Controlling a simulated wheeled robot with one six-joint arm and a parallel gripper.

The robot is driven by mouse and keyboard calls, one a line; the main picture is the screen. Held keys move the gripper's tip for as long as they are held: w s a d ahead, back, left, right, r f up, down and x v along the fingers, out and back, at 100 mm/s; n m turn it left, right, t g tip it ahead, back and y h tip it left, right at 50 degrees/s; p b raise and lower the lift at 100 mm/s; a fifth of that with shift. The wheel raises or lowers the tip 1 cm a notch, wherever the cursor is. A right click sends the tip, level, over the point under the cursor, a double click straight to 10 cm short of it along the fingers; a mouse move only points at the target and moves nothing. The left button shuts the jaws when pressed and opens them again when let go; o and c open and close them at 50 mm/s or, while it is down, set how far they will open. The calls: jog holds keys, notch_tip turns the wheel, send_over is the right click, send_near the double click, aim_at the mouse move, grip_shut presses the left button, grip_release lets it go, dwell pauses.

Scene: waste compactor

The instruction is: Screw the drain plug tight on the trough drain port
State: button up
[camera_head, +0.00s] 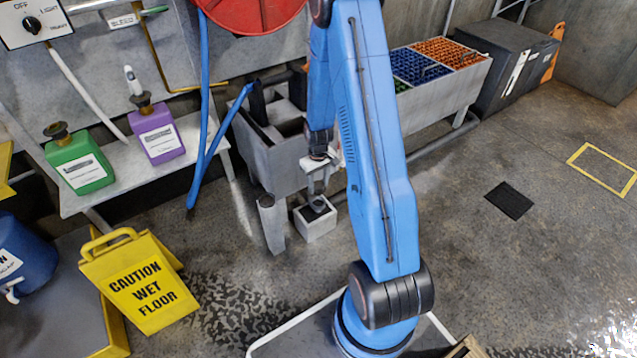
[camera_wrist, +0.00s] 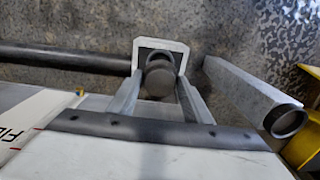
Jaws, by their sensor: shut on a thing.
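My gripper (camera_head: 318,190) points down in front of the grey trough (camera_head: 290,180). In the wrist view its two grey fingers (camera_wrist: 160,92) are shut on a dark round piece, which looks like the drain plug (camera_wrist: 160,82). The plug is right at a pale square block (camera_head: 316,229) with a dark recess, which also shows in the wrist view (camera_wrist: 176,46). A dark ring (camera_wrist: 160,57) shows just beyond the plug. I cannot tell whether this block is the drain port, or whether the plug is seated; the fingers partly hide the contact.
A grey upright pipe (camera_head: 271,225) with an open round end stands close left of the block. Blue hoses (camera_head: 204,130) hang nearby. A yellow wet-floor sign (camera_head: 143,285) and a shelf with green (camera_head: 80,165) and purple (camera_head: 157,135) jugs are left. Floor to the right is mostly clear.

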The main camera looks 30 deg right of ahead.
jog(key=shift+f, duration=2.55)
jog(key=n, duration=0.4)
jog(key=shift+r, duration=0.1)
jog(key=shift+n, duration=0.6)
jog(key=shift+n, duration=0.3)
jog(key=shift+n, duration=2.2)
